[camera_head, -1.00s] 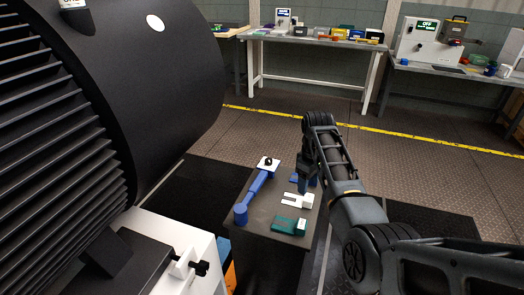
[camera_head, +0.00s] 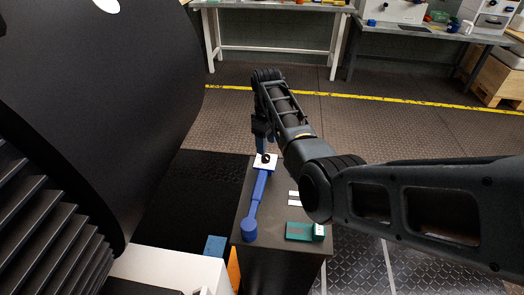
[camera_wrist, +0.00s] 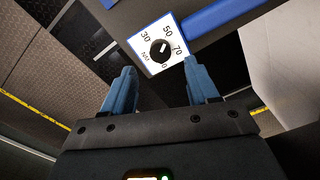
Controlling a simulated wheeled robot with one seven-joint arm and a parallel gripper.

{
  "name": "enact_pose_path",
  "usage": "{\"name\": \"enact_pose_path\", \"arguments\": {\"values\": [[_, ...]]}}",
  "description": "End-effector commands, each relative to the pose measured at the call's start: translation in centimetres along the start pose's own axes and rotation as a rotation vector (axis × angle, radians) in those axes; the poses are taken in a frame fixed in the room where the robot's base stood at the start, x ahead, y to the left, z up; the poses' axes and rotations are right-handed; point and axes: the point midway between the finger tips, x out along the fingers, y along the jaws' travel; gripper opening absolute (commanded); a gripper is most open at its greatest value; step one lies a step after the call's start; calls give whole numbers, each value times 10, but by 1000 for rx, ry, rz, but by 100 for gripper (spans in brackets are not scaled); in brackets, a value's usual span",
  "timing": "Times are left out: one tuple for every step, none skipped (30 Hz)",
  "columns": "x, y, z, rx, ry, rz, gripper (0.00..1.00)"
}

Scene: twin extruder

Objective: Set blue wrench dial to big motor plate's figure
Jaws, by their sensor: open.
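The blue wrench (camera_head: 257,200) lies on a small dark cabinet top. Its white dial plate (camera_head: 270,158) with a black knob is at the far end. In the wrist view the dial knob (camera_wrist: 162,50) is ringed by 30, 50 and 70 with "NM"; its white mark points up, near 50. My gripper (camera_wrist: 162,85) is open, its blue fingertips below the dial and apart from it. In the head view my gripper (camera_head: 262,143) is right by the dial plate. The big black motor (camera_head: 100,110) fills the left; no readable plate figure shows on it.
A green-teal item (camera_head: 300,231) and a white forked piece (camera_head: 294,198) lie on the cabinet top (camera_head: 285,218) right of the wrench. A white block (camera_head: 165,268) stands at the motor's foot. Workbenches (camera_head: 270,7) line the back, with open floor before them.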

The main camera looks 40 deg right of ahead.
Motion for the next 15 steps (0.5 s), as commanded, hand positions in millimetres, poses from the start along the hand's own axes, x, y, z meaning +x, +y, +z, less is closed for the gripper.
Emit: {"name": "enact_pose_path", "arguments": {"values": [[9,-1,1,0,-3,-3,59],[14,0,0,0,-2,-2,59],[21,0,0,0,-3,-2,59],[25,0,0,0,-2,-2,59],[30,0,0,0,-2,-2,59],[35,0,0,0,-2,-2,59],[39,0,0,0,-2,-1,59],[42,0,0,0,-2,-1,59],[47,0,0,0,-2,-1,59],[49,0,0,0,-1,0,59],[51,0,0,0,-1,0,59],[54,0,0,0,-1,0,59],[55,0,0,0,-1,0,59],[56,0,0,0,-1,0,59],[57,0,0,0,0,0,59]]}}
